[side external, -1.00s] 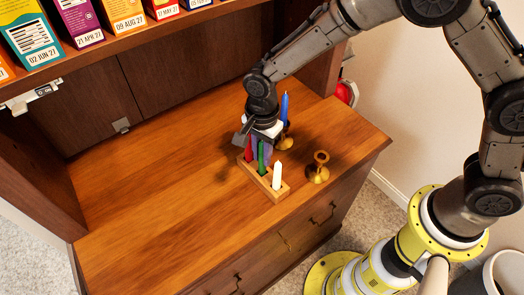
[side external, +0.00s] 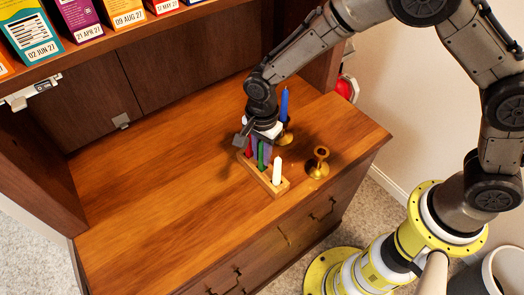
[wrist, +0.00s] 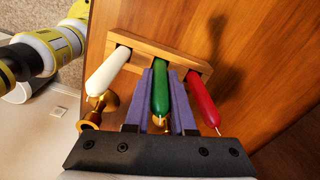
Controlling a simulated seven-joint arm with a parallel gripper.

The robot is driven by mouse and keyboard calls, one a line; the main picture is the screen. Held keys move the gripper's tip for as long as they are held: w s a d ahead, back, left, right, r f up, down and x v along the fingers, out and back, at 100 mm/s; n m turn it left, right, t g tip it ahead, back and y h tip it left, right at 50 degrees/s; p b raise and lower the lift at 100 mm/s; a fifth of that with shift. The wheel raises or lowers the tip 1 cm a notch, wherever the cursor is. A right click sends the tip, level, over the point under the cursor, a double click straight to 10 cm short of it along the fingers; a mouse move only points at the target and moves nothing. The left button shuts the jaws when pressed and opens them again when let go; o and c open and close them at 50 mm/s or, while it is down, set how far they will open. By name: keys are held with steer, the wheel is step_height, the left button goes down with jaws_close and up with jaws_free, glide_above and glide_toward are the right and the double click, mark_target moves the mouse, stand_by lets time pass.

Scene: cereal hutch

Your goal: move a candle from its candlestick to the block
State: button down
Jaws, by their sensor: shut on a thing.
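The wooden block (side external: 281,189) stands on the cabinet top and holds a white candle (side external: 277,170), a green candle (side external: 261,156) and a red candle (side external: 249,149) in a row. My gripper (wrist: 161,72) points down over the block, its purple fingers shut on the green candle (wrist: 161,97), whose base sits at the block's middle slot. The white candle (wrist: 107,71) and red candle (wrist: 201,96) stand on either side of the fingers. A blue candle (side external: 284,103) is upright in a brass candlestick (side external: 287,137) behind my gripper. Another brass candlestick (side external: 319,163) is empty, right of the block.
The cabinet top (side external: 170,190) is clear to the left. A shelf with several cereal boxes (side external: 75,18) hangs above at the upper left. The hutch's right side panel (side external: 318,70) rises behind the blue candle. The cabinet's right edge lies beyond the empty candlestick.

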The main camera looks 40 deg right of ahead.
steer(key=shift+f, duration=0.15)
steer(key=c, duration=0.7)
jaws_free()
steer(key=shift+o, duration=0.2)
steer(key=o, duration=0.3)
steer(key=shift+r, duration=2.5)
